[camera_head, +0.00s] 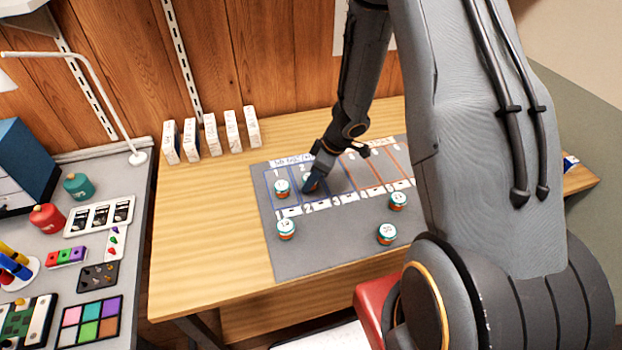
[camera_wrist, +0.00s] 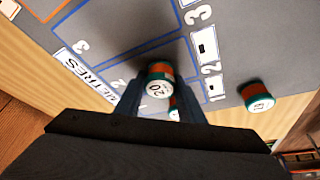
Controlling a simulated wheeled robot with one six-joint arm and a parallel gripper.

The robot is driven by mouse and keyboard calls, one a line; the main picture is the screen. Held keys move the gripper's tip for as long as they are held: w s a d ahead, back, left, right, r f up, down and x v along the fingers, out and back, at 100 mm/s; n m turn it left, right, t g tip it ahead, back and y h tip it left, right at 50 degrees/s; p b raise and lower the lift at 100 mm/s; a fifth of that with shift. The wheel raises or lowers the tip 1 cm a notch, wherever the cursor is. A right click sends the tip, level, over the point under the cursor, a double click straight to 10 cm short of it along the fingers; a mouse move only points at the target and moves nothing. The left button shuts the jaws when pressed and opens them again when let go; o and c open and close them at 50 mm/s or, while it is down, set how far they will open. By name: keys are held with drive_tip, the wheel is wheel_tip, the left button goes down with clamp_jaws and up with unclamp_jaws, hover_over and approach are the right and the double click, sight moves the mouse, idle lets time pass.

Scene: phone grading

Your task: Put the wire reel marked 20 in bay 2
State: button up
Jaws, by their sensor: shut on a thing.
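The wire reel marked 20 (camera_wrist: 158,82) has a white top with an orange and green side. My gripper (camera_wrist: 158,95) is shut on it, with one dark finger on each side. In the head view, my gripper (camera_head: 312,180) points down over bay 2 (camera_head: 304,196), in the blue-lined row on the grey mat (camera_head: 330,262). The held reel is mostly hidden there by the fingers. I cannot tell whether it touches the mat. Another reel (camera_head: 282,187) stands in bay 1, just left of my gripper; in the wrist view a finger partly hides it (camera_wrist: 174,107).
Three more reels stand on the mat: one at front left (camera_head: 286,228), one at front right (camera_head: 387,233), one at right (camera_head: 398,200). Several white boxes (camera_head: 210,134) line the back. A grey side bench (camera_head: 140,205) at left holds other items. The mat's front middle is clear.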

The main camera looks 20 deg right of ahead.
drive_tip(key=shift+f, duration=0.15)
drive_tip(key=o, duration=0.6)
drive_tip(key=shift+f, duration=0.1)
drive_tip(key=o, duration=0.4)
